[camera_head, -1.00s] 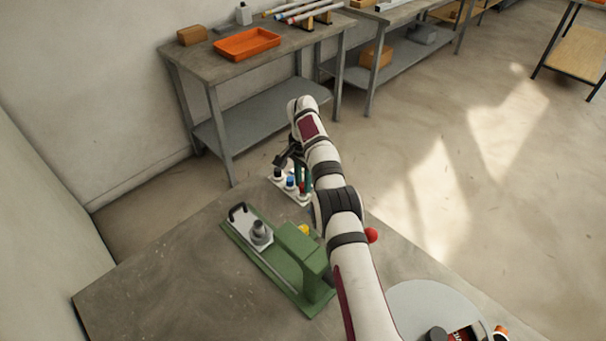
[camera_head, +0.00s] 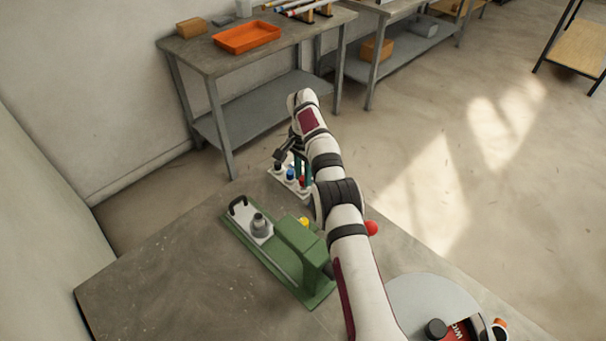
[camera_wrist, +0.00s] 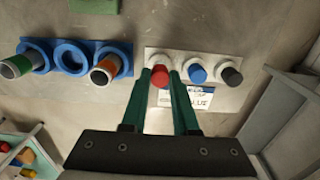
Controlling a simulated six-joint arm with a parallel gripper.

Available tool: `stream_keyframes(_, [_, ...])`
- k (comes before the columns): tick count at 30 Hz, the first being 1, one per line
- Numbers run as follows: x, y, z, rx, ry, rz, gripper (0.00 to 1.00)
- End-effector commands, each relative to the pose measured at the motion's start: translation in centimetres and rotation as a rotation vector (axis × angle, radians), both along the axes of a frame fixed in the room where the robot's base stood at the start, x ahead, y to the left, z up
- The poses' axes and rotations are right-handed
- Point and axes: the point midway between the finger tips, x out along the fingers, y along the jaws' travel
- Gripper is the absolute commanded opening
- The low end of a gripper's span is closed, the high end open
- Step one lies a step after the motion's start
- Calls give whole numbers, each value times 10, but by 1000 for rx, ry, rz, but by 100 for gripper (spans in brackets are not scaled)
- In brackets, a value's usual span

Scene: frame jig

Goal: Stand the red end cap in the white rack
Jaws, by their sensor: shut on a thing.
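The red end cap (camera_wrist: 160,76) is between the two green fingertips of my gripper (camera_wrist: 160,84) in the wrist view, and the gripper is shut on it. It is at the left place of the white rack (camera_wrist: 222,61), over or in the white ring there; whether it is fully seated cannot be told. A blue cap (camera_wrist: 197,73) and a black cap (camera_wrist: 231,77) stand in the other rings. In the head view the red cap (camera_head: 302,181) shows at the near end of the white rack (camera_head: 283,181), partly hidden by my arm.
A blue holder (camera_wrist: 70,56) with two tubes and an empty ring lies left of the rack in the wrist view. A green fixture (camera_head: 300,250) stands on the grey bench (camera_head: 170,270). An orange tray (camera_head: 247,37) is on a farther table.

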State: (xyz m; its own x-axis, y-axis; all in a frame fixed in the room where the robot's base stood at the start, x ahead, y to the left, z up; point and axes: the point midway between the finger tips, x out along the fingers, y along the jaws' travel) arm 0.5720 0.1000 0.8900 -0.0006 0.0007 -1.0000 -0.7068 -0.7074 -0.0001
Motion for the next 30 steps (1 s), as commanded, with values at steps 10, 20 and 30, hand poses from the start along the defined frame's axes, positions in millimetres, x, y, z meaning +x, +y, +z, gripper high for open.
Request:
stream_keyframes(10, [0,0,-9,0,0,0,0])
stream_keyframes(20, [0,0,-14,0,0,0,0])
stream_keyframes(30, [0,0,-14,0,0,0,60])
